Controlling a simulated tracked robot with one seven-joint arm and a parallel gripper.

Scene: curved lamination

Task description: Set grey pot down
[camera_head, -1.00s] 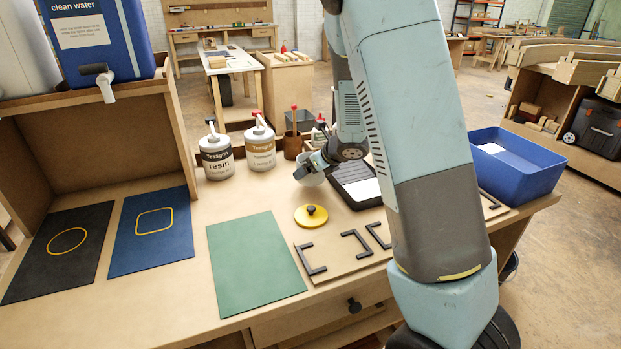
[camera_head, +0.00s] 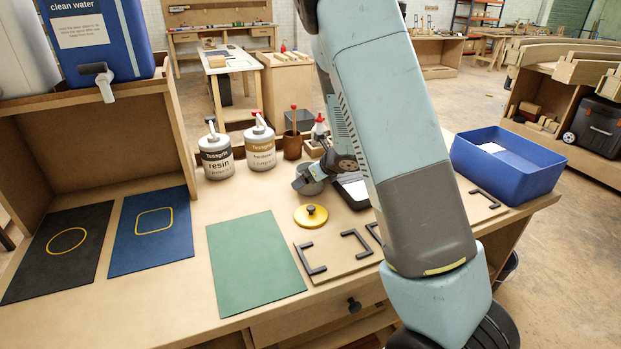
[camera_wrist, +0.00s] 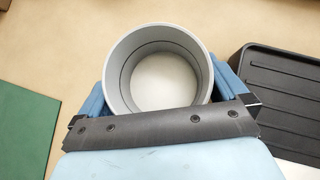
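The grey pot (camera_wrist: 160,75) is a round, open-topped cup, and I see down into its pale, empty-looking inside in the wrist view. My gripper (camera_wrist: 163,85) has its blue fingers on the left and right sides of the pot, against its wall. In the head view my gripper (camera_head: 306,178) holds the pot (camera_head: 312,188) upright, low over the bench behind the yellow lid. I cannot tell whether its base touches the bench. My forearm hides part of the area to the right.
A black tray (camera_wrist: 285,100) is close on the right. A green mat (camera_head: 255,265), blue mat (camera_head: 150,235) and black mat (camera_head: 60,250) lie left. Resin (camera_head: 215,158) and hardener (camera_head: 260,150) bottles stand behind.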

